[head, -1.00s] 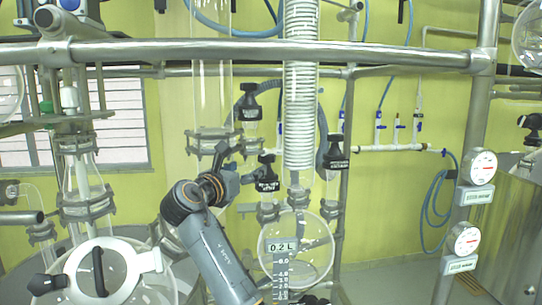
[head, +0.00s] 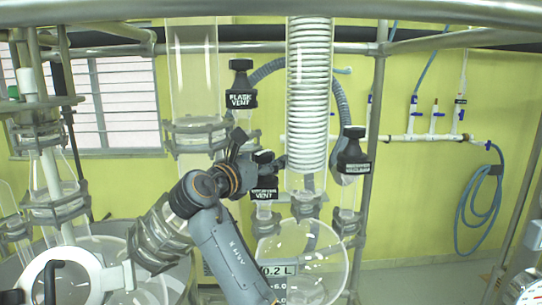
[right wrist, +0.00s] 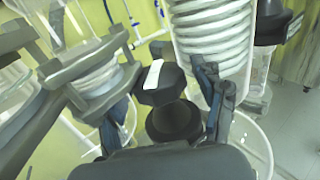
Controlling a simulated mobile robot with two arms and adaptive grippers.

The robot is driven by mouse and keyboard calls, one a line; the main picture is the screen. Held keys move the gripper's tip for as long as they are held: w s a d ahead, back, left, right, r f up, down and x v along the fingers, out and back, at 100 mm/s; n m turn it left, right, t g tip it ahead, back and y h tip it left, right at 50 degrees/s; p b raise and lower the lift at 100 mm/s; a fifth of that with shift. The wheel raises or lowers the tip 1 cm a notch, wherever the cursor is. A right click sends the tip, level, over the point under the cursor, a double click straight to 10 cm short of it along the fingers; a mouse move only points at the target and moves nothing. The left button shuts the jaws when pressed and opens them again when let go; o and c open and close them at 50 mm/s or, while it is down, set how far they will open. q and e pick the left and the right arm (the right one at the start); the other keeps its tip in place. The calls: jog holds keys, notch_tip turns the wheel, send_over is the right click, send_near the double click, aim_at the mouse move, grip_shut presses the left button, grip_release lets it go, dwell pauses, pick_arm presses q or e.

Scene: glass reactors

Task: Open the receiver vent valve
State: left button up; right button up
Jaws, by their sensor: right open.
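The receiver vent valve (head: 264,194) is a black knob on a glass neck, with a dark label on which "VENT" can be read. It stands left of the glass coil column, and my gripper partly covers it in the head view. My right gripper (head: 258,158) is at the knob. In the right wrist view the black knob (right wrist: 165,84) with a white-marked edge lies between the open fingers (right wrist: 166,100), one on each side. I cannot tell whether either finger touches it. My left gripper is not in view.
The flask vent valve (head: 241,98) stands above and left. A glass column with a metal clamp (head: 195,135) is close left of my gripper. A round glass flask (head: 325,262) hangs below.

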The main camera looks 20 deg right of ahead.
jog(key=shift+a, duration=0.1)
jog(key=shift+s+a+r, duration=0.25)
jog(key=shift+s+a, duration=0.05)
jog(key=shift+s, duration=0.05)
jog(key=shift+s+a, duration=0.1)
jog(key=shift+c, duration=1.3)
jog(key=c, duration=0.9)
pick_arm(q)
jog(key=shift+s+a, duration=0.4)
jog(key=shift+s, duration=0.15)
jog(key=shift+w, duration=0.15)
pick_arm(e)
jog(key=shift+t+y, duration=0.3)
jog(key=shift+t, duration=0.1)
jog(key=n+y, duration=0.1)
jog(key=n+t+y, duration=0.2)
jog(key=shift+d, duration=0.25)
jog(key=n+t+y, duration=0.1)
jog(key=n+y, duration=0.1)
jog(key=y, duration=0.1)
jog(key=n+t+y, duration=0.2)
jog(key=y, duration=0.1)
jog(key=shift+d+r+n+y, duration=0.1)
jog(key=shift+d+n+y, duration=0.1)
jog(key=shift+n+y, duration=0.1)
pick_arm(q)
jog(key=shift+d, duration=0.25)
pick_arm(e)
jog(key=shift+n+y, duration=0.8)
jog(key=shift+y, duration=0.3)
